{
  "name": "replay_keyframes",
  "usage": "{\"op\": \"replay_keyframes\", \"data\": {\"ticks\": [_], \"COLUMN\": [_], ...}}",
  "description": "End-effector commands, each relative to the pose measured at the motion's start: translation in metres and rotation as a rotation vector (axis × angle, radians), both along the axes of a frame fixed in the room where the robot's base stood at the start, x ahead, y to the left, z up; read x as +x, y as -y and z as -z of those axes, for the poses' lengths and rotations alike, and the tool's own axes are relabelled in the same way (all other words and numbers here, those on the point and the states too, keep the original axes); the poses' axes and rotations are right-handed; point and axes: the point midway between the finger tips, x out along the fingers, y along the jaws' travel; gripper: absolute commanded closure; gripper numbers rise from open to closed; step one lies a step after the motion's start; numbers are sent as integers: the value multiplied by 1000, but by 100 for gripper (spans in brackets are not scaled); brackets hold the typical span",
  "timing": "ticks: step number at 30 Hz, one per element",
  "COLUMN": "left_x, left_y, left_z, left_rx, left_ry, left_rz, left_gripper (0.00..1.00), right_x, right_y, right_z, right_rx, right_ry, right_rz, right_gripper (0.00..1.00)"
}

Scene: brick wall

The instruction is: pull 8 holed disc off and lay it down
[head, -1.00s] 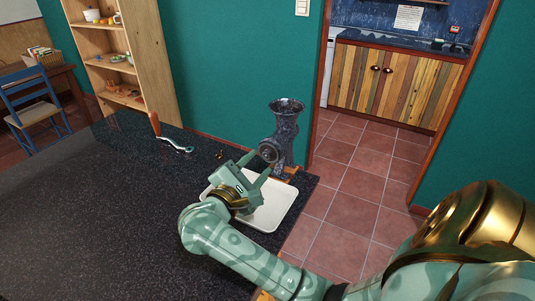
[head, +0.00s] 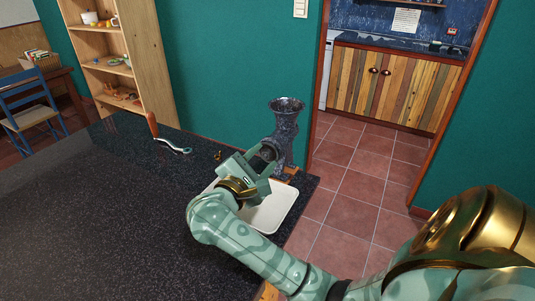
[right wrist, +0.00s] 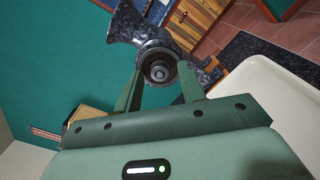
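A dark speckled meat grinder (head: 287,125) stands upright at the counter's far right end, its funnel on top. In the right wrist view the dark holed disc (right wrist: 158,71) sits on the front of the grinder's barrel, around a central stud. My right gripper (right wrist: 159,90) is open. Its two fingers reach toward the disc, one on each side; I cannot tell whether they touch it. In the head view the right gripper (head: 262,162) covers the grinder's front. My left gripper is not in view.
A white tray (head: 274,215) lies on the dark counter (head: 110,215) below my right gripper. A wooden-handled crank (head: 167,138) lies to the left. A small brass piece (head: 217,155) lies near the wall. The counter's left part is clear.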

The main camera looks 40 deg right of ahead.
Motion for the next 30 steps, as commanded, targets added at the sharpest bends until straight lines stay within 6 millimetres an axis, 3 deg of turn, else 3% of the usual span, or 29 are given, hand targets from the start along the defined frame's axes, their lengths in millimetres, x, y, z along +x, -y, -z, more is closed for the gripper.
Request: {"op": "replay_keyframes", "data": {"ticks": [5, 9, 30], "left_x": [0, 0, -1], "left_y": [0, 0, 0], "left_z": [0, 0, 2], "left_rx": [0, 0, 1], "left_ry": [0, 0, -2], "left_rz": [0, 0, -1], "left_gripper": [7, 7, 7], "right_x": [0, 0, -6], "right_y": [0, 0, -21], "right_z": [0, 0, 0], "right_rx": [0, 0, 1], "right_ry": [0, 0, 0], "right_rz": [0, 0, 0], "right_gripper": [63, 100, 100]}}
